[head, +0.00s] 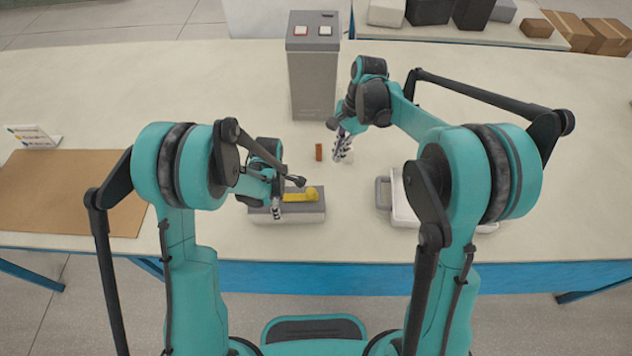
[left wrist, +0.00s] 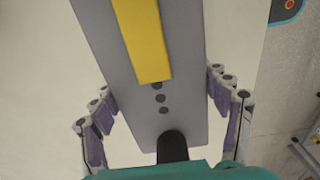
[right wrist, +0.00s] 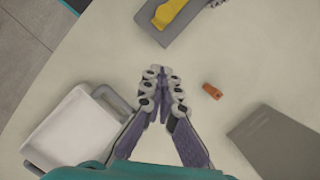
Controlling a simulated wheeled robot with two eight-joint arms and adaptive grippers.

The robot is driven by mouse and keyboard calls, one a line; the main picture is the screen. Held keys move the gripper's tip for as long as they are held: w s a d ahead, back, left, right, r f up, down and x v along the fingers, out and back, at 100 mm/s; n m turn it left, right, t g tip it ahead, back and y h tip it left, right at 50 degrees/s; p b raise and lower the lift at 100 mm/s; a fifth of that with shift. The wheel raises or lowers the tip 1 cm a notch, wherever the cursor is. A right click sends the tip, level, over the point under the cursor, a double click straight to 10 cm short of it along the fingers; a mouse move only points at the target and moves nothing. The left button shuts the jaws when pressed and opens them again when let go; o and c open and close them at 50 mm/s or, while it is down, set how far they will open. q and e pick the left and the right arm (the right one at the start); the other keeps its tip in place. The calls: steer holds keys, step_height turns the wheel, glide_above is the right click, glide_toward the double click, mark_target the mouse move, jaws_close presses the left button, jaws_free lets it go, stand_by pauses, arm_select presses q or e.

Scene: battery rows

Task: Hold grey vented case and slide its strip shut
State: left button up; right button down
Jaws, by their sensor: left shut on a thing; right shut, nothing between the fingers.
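The grey vented case (head: 314,216) lies flat near the table's front edge. A yellow strip (head: 297,196) with a rounded raised end at the right lies along its top. My left gripper (head: 277,210) is shut on the case near its left end. In the left wrist view its fingers stand on both sides of the case (left wrist: 185,115), and three dark holes show past the end of the strip (left wrist: 143,40). My right gripper (head: 341,150) is shut and empty, above the table behind the case and apart from it; it also shows in the right wrist view (right wrist: 163,75).
A small orange-brown block (head: 319,152) lies near the right gripper. A white tray (head: 400,205) with a grey handle is right of the case. A tall grey box (head: 314,85) with red and white buttons stands behind. A brown mat (head: 70,190) lies at left.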

glide_above(318, 192)
steer(key=d, duration=0.2)
steer(key=shift+n, duration=0.3)
steer(key=f, duration=0.9)
steer(key=shift+w+a+f, duration=0.15)
steer(key=shift+w+f, duration=0.15)
steer(key=shift+w, duration=0.1)
steer(key=shift+s+a, duration=0.25)
steer(key=shift+a, duration=0.15)
